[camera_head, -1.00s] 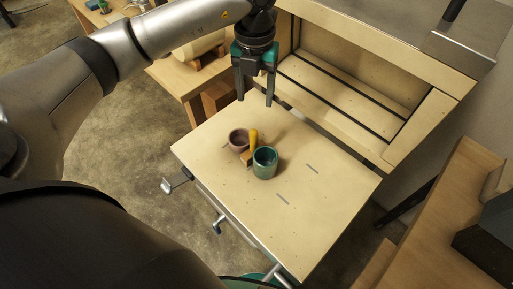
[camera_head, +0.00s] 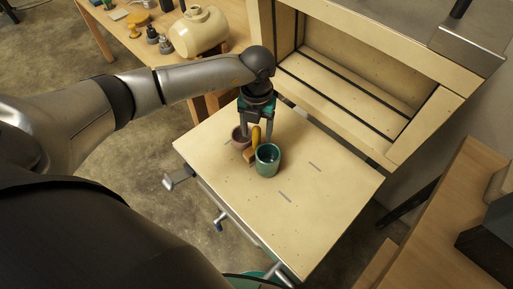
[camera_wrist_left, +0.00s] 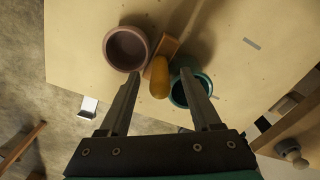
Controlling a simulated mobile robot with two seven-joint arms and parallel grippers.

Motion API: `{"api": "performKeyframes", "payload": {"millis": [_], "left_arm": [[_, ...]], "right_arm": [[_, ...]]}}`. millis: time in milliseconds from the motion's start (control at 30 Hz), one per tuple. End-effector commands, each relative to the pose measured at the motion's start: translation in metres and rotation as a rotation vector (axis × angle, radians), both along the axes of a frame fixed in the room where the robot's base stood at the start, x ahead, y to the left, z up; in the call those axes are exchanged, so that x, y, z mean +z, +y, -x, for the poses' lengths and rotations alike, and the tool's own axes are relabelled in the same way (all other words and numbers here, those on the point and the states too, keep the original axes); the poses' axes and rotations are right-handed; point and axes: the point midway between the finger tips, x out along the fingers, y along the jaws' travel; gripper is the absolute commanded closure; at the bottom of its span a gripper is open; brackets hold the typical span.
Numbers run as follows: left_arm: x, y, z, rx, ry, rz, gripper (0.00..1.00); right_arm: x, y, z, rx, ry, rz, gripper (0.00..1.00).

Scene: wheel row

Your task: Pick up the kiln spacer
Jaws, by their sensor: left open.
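The kiln spacer looks to be the piece with a yellow rounded handle and a wooden block (camera_head: 256,134), standing between two pots on the pale board. In the left wrist view its yellow handle (camera_wrist_left: 160,78) points toward my gripper and its block shows behind. My left gripper (camera_head: 257,140) is open and points down over it. In the left wrist view the fingers (camera_wrist_left: 160,85) lie either side of the handle, apart from it. Whether the fingertips are level with the handle I cannot tell. My right gripper is not in view.
A mauve pot (camera_head: 237,138) stands close on the left and a green pot (camera_head: 267,161) close on the right. The pale board (camera_head: 315,215) is clear toward the front right. An open kiln-like box (camera_head: 345,80) stands behind. A bench with a cream jar (camera_head: 199,32) is at the back left.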

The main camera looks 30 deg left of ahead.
Motion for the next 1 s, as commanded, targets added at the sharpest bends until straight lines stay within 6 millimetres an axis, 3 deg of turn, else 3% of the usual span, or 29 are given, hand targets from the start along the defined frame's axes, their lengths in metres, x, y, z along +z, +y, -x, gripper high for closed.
{"api": "performKeyframes", "payload": {"millis": [267, 833, 1000], "left_arm": [[-0.0048, 0.0001, 0.0001, 0.000, 0.000, 0.000, 0.35], [-0.0056, 0.0008, 0.0012, 0.000, 0.003, -0.002, 0.98], [-0.0055, 0.0005, 0.0010, 0.000, 0.003, -0.001, 1.00]], "right_arm": [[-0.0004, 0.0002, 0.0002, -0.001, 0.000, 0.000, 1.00], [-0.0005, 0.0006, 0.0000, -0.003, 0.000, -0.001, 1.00], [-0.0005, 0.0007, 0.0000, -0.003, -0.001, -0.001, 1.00]]}}
